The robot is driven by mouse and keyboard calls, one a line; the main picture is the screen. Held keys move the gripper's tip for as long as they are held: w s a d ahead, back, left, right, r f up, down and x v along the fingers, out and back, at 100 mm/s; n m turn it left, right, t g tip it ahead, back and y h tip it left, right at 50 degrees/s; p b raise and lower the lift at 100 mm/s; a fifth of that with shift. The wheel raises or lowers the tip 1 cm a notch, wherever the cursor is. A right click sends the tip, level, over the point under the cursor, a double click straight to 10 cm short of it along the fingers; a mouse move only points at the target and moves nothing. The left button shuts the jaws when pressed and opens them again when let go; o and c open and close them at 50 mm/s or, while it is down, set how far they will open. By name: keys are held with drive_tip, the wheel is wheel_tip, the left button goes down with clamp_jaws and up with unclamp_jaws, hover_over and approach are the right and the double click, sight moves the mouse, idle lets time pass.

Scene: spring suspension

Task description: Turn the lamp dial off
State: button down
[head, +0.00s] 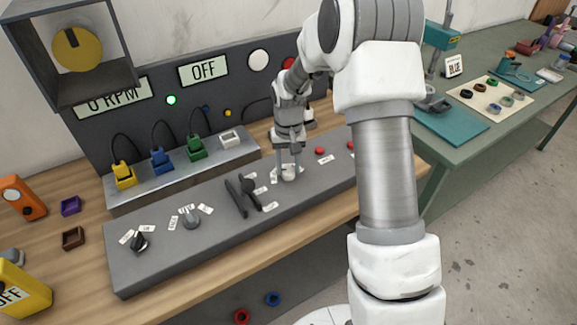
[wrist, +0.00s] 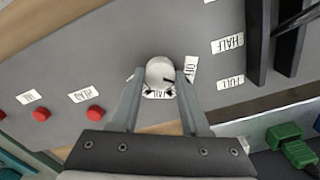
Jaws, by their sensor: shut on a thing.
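A round pale dial (wrist: 159,69) stands on the grey console, ringed by small white labels, one of which seems to read OFF (wrist: 190,68). My gripper (wrist: 161,84) is shut on this dial, with one finger on each side. A short dark mark shows on the dial near the right finger. In the head view my gripper (head: 287,168) points down at the same dial (head: 289,177), partly hidden by the fingers. I cannot read every label around it.
On the console (head: 125,271) are a black lever (head: 247,188), a grey knob (head: 190,216), a black knob (head: 139,241) and red buttons (head: 319,151). Behind are coloured plugs, an OFF display (head: 203,69), a lit green light (head: 171,100) and a white round lamp (head: 258,60).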

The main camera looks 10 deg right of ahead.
sight(288, 169)
drive_tip(key=shift+n, duration=1.9)
drive_tip(key=shift+c, duration=1.9)
unclamp_jaws()
drive_tip(key=shift+r, duration=0.1)
wheel_tip(288, 169, up, 17)
drive_tip(key=shift+r+p, duration=0.15)
drive_tip(key=shift+p, duration=0.2)
